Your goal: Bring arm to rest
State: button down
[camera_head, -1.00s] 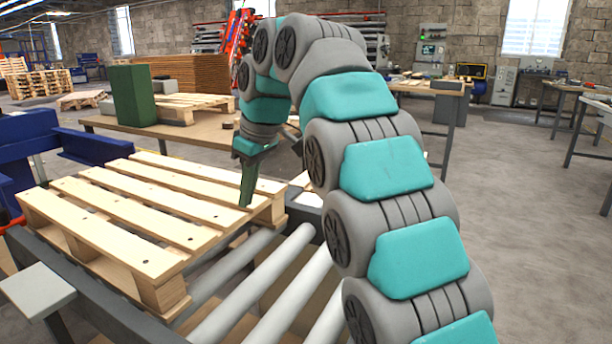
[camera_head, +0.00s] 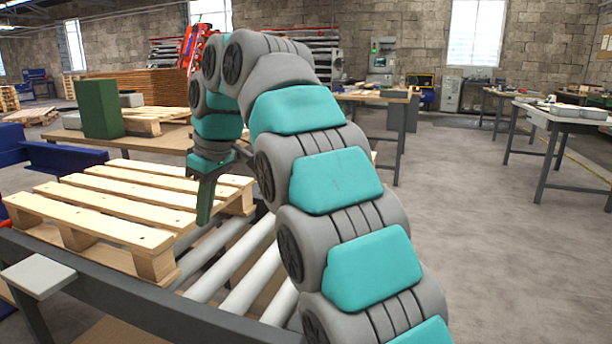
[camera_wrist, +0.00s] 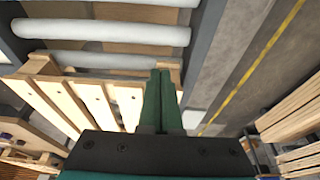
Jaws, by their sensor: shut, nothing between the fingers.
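My gripper (camera_head: 205,200) points down in the head view, in front of the near right part of the wooden pallet (camera_head: 105,205). Its green fingers are closed together and hold nothing. My teal and grey arm arches from the lower right up and over to it. In the wrist view the two fingers (camera_wrist: 160,95) lie side by side, with the pallet (camera_wrist: 75,105) to their left and below. I cannot tell whether the fingertips touch the pallet.
The pallet lies on a roller conveyor (camera_head: 240,283) with a dark side rail. A workbench (camera_head: 165,140) behind carries a green block (camera_head: 100,108). Another table (camera_head: 565,120) stands at the right. The grey floor between is clear.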

jog(key=s+d+f+m+h, duration=0.1)
jog(key=s+d+f+m, duration=0.2)
jog(key=d, duration=0.4)
jog(key=s+d+f+m+g, duration=0.1)
jog(key=s+d+f+m, duration=0.2)
jog(key=d, duration=0.4)
jog(key=s+d+f+m+h, duration=0.1)
jog(key=s+d+f+m, duration=0.2)
jog(key=d, duration=0.5)
jog(key=s+d+f+m, duration=0.1)
jog(key=s+d+f, duration=0.3)
jog(key=s, duration=0.4)
jog(key=s+d+f+m+g, duration=0.1)
jog(key=s+d+f+m, duration=0.1)
jog(key=s+f, duration=0.4)
jog(key=s+d+f+m+g+h, duration=0.1)
jog(key=s+d+f, duration=0.4)
jog(key=s, duration=0.4)
jog(key=shift+s+d+f+m, duration=0.3)
jog(key=shift+s+m, duration=0.1)
